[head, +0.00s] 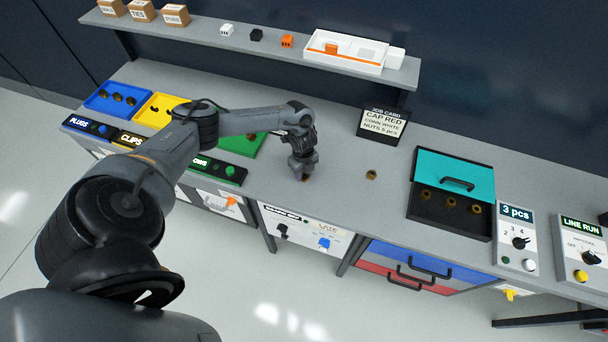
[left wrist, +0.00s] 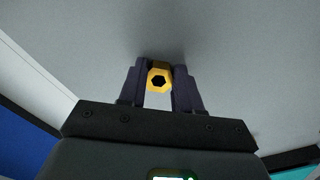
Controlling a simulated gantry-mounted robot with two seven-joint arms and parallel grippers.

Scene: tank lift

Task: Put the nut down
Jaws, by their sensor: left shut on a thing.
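My left gripper (head: 305,175) points down over the grey worktop, left of the job card. In the left wrist view its two fingers (left wrist: 160,85) are shut on a brass-coloured hex nut (left wrist: 159,72), with the grey worktop beyond. In the head view the held nut is a small dark brown spot under the fingertips. Whether it touches the worktop I cannot tell. Another brass nut (head: 372,175) lies on the worktop to the right of the gripper. My right gripper is not in view.
A black box (head: 420,206) with a teal lid (head: 455,175) holds several brass nuts at the right. A job card (head: 384,124) stands behind. Blue (head: 105,110), yellow and green trays are at the left. A "3 pcs" panel (head: 516,240) is far right.

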